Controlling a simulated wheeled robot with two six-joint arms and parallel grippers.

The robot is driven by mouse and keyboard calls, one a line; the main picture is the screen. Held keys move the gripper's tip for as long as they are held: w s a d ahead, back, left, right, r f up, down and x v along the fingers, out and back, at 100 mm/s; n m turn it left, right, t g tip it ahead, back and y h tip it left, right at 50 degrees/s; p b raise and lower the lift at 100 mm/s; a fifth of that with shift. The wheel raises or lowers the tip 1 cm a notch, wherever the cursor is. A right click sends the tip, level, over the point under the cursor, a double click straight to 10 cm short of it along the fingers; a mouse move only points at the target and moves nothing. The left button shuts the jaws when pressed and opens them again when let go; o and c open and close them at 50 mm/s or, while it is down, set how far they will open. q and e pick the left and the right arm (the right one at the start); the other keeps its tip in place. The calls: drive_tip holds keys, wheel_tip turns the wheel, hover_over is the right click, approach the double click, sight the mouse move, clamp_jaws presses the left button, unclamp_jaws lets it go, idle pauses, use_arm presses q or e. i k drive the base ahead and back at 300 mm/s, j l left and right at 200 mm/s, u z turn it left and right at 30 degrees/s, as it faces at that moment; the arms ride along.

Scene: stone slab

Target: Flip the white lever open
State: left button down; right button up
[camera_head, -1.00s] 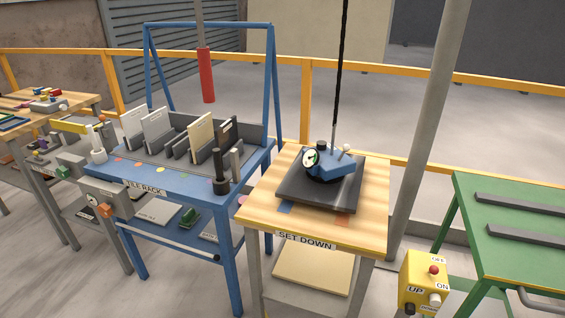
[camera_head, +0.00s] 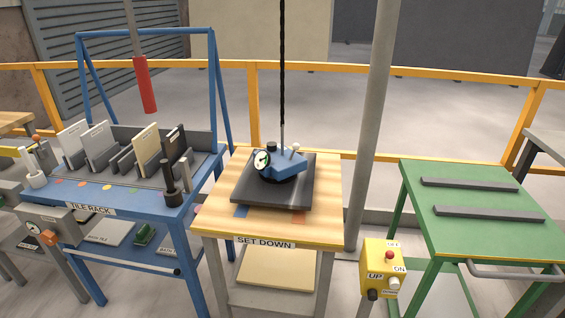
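A small white-knobbed lever (camera_head: 295,147) sticks up from the right side of a blue lifting device (camera_head: 290,162). The device also has a round dial gauge (camera_head: 262,160) and a black knob (camera_head: 271,150). It sits on a dark stone slab (camera_head: 302,188) on the wooden set-down table (camera_head: 212,220). A dark cable (camera_head: 282,80) runs up from the device. The lever is small in this view and I cannot tell its exact setting. Neither of my grippers is in view.
A blue tile rack (camera_head: 140,198) with several upright tiles stands to the left, with a hanging red handle (camera_head: 144,85) above. A yellow control box (camera_head: 381,264) is at front right. A grey post (camera_head: 375,130) stands behind it, beside a green table (camera_head: 470,225).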

sight(295, 146)
drive_tip(key=i+l, duration=0.3)
drive_tip(key=l, duration=0.2)
drive_tip(key=i+l+z, duration=0.1)
drive_tip(key=i+l, duration=0.25)
drive_tip(key=l, duration=0.2)
drive_tip(key=i+l, duration=0.3)
drive_tip(key=l, duration=0.15)
drive_tip(key=i+l, duration=0.35)
drive_tip(key=l, duration=0.15)
drive_tip(key=z, duration=0.05)
